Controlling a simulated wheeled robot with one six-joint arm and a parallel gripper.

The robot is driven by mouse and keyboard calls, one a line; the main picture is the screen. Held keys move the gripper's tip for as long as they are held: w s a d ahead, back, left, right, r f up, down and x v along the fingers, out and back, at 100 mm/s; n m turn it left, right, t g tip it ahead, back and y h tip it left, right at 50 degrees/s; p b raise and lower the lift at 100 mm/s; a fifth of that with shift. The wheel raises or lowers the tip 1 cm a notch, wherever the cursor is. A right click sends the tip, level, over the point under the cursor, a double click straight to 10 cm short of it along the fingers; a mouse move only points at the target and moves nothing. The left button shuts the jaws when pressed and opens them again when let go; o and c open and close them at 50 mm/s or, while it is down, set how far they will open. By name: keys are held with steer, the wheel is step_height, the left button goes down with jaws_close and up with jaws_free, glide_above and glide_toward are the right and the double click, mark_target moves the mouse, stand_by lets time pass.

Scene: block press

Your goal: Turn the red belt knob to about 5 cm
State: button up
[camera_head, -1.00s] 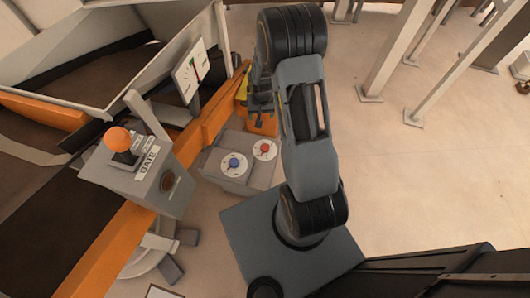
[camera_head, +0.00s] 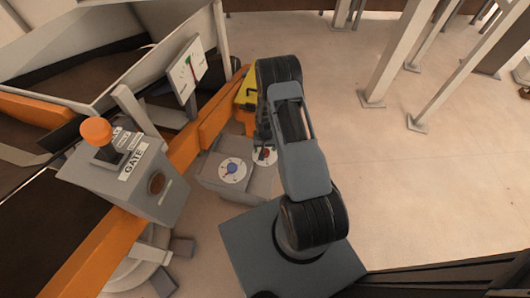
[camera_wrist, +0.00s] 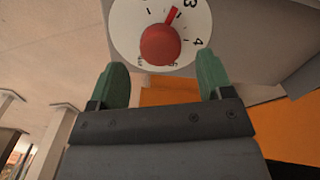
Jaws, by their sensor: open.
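The red belt knob (camera_wrist: 161,44) sits on a round white dial (camera_wrist: 128,22) in the wrist view. Its red pointer is directed up and slightly right, a little left of the number 3; a 4 is printed further right. In the head view the red knob (camera_head: 265,154) is partly covered by my gripper (camera_head: 262,138). In the wrist view my gripper (camera_wrist: 160,82) is open, with green fingertips on either side of and just below the knob. Nothing is between the fingers.
A blue knob (camera_head: 232,168) on a white dial stands left of the red one on the same grey box (camera_head: 215,188). A GATE box (camera_head: 130,170) with an orange-topped lever (camera_head: 96,131) stands left.

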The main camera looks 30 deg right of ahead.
mark_target(265, 151)
steer(key=shift+f+b, duration=0.3)
steer(key=shift+f, duration=1.35)
steer(key=c, duration=0.9)
